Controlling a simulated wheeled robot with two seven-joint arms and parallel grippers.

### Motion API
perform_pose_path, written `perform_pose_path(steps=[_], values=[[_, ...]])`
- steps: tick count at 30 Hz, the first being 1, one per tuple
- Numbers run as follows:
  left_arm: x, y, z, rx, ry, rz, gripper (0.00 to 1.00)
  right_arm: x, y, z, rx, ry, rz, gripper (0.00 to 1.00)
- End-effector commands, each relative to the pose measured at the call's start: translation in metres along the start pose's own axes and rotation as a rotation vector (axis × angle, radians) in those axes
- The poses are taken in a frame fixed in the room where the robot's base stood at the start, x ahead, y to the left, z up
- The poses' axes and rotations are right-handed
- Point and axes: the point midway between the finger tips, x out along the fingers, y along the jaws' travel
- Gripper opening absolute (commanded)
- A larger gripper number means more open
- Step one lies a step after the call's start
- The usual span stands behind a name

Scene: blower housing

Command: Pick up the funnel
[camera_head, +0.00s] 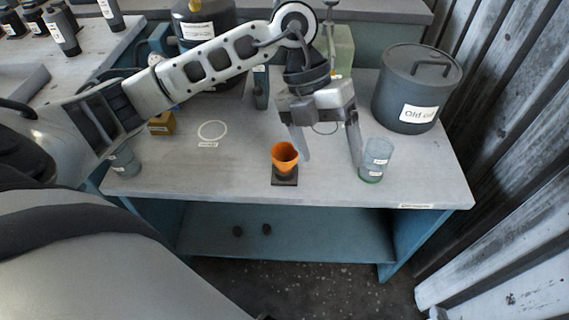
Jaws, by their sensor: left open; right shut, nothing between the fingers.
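The orange funnel (285,154) sits on a small dark square base (285,181) near the front edge of the grey workbench (235,183). My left gripper (331,160) reaches over the bench with its fingers pointing down, open and apart. No object shows held in it. Its left finger appears just right of the funnel's rim; I cannot tell whether they touch. Its right finger is close to a clear labelled beaker (377,160) with a greenish bottom. My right gripper is not in view.
A large dark lidded pot (415,95) stands at the back right. Another dark labelled container (205,28) stands behind my arm. A yellow-brown box (161,124) and a grey cup (124,160) are at the left. The bench front between cup and funnel is clear.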

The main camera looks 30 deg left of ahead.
Motion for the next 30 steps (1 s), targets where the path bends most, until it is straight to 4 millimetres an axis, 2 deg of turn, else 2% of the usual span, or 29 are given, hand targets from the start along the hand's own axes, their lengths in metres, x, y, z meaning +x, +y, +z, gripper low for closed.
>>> perform_pose_path(steps=[1,3,6,8,11,21,30], values=[[-0.015,0.027,0.013,-0.045,-0.068,0.136,0.78,0.003,0.0,0.003,0.005,0.008,-0.004,0.0],[-0.037,0.052,0.022,-0.113,-0.134,0.276,0.78,0.004,-0.001,0.003,0.01,0.013,-0.009,0.0],[-0.058,0.073,0.028,-0.181,-0.193,0.391,0.78,0.002,-0.003,0.002,0.014,0.014,-0.013,0.0],[-0.061,0.081,0.029,-0.204,-0.208,0.423,0.78,0.002,-0.003,0.003,0.016,0.013,-0.014,0.0],[-0.052,0.089,0.031,-0.214,-0.211,0.439,0.78,0.002,-0.004,0.005,0.016,0.01,-0.014,0.0],[0.011,0.118,0.042,-0.208,-0.209,0.433,0.78,0.003,-0.004,0.005,0.014,0.017,-0.014,0.0],[0.033,0.128,0.046,-0.206,-0.21,0.431,0.78,0.002,-0.004,0.001,0.012,0.026,-0.014,0.0]])
